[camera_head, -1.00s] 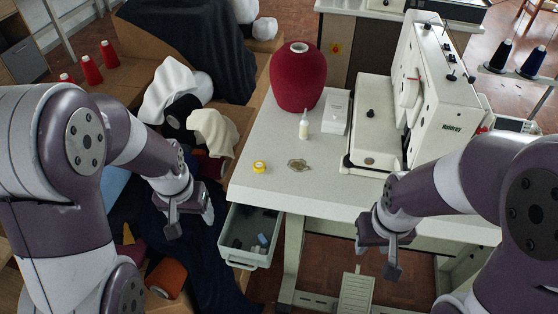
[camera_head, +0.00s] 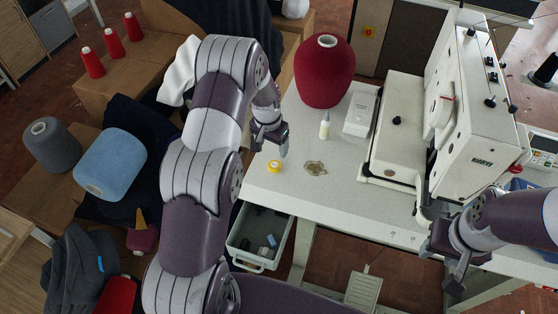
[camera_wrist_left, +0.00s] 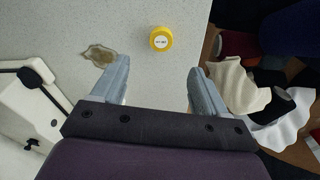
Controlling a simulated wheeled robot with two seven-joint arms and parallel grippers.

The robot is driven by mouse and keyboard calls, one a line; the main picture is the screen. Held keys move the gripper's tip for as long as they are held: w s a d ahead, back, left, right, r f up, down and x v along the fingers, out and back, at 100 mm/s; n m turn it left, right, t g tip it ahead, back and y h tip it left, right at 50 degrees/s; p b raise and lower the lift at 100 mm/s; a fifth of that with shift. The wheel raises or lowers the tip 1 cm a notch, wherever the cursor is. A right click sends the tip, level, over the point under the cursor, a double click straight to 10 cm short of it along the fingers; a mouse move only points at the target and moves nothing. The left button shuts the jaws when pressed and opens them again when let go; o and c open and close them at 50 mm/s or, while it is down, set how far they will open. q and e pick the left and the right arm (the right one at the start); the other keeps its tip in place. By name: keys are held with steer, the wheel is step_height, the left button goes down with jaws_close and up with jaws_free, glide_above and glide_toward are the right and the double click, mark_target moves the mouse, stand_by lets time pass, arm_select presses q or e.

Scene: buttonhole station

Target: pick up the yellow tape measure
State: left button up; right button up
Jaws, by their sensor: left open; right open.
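The yellow tape measure (camera_head: 274,165) is a small round yellow case with a pale label, lying near the left edge of the white table (camera_head: 352,205). In the left wrist view the tape measure (camera_wrist_left: 161,38) lies beyond the fingertips, between their lines and apart from them. My left gripper (camera_head: 270,145) is above the table close to the tape measure, open and empty; its two fingers also show in the left wrist view (camera_wrist_left: 157,80). My right gripper (camera_head: 447,268) is open and empty at the table's front right, below the sewing machine.
A small bottle (camera_head: 325,126), a white box (camera_head: 360,113), a big red cone of thread (camera_head: 324,72) and the sewing machine (camera_head: 465,115) stand behind. A grey open drawer (camera_head: 243,256) hangs below the edge.

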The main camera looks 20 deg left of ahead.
mark_target(274, 165)
arm_select(q)
steer(key=f, duration=0.3)
steer(key=f+p, duration=0.1)
steer(key=f, duration=0.2)
steer(key=w+f+p, duration=0.1)
steer(key=f, duration=0.2)
steer(key=shift+f, duration=0.4)
steer(key=shift+w+f, duration=0.1)
steer(key=shift+f, duration=0.15)
steer(key=shift+w+f, duration=0.1)
steer(key=shift+f, duration=0.05)
steer(key=c, duration=1.1)
